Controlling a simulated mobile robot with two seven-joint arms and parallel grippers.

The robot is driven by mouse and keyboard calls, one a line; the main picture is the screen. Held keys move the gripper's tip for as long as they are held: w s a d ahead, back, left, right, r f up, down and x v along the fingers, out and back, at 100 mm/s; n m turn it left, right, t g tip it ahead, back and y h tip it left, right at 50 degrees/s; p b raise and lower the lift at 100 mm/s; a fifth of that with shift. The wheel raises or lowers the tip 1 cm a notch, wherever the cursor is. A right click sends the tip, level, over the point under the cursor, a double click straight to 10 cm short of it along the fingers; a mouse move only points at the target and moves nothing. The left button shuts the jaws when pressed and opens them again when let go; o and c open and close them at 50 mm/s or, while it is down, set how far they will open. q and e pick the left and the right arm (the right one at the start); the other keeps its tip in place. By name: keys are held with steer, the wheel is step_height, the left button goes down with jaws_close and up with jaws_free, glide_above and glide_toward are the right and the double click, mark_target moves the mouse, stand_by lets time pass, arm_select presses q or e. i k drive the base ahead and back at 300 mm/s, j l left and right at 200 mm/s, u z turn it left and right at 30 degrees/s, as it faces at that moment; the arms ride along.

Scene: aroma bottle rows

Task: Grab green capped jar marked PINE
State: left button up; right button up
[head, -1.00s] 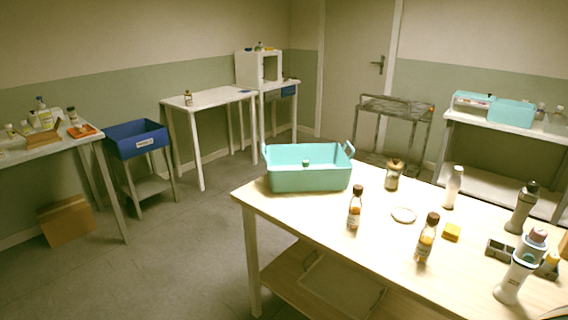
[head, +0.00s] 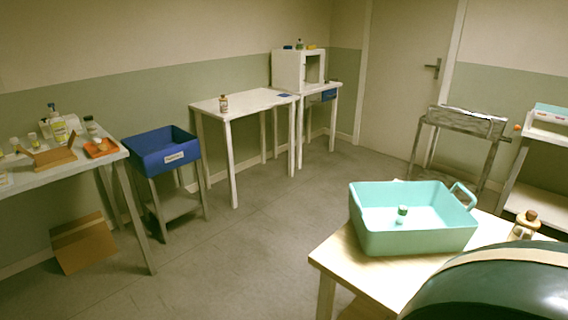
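A small green-topped item (head: 403,210) stands inside the teal tub (head: 425,243) at the lower right of the head view. Its lower part looks pale, and no marking is legible on it. Another small bottle with a greenish top (head: 300,44) stands on the white cabinet at the back. No PINE label can be read anywhere. Neither of my grippers shows in the head view. A large dark rounded shape at the lower right hides much of the wooden table.
The wooden table (head: 345,262) carries the tub and a brown-topped jar (head: 525,225). A white table (head: 250,101) holds one small bottle (head: 223,104). A blue bin (head: 160,152) stands beside the left table with several bottles. A cardboard box (head: 84,243) lies below. The middle floor is clear.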

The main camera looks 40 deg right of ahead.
mark_target(402, 209)
steer(key=i+z, duration=0.2)
steer(key=i, duration=0.55)
steer(key=i+j+z, duration=0.25)
steer(key=i, duration=0.55)
steer(key=i+z, duration=0.75)
steer(key=i+j+z, duration=0.2)
steer(key=z, duration=1.9)
steer(key=i+j, duration=0.05)
steer(key=j, duration=0.05)
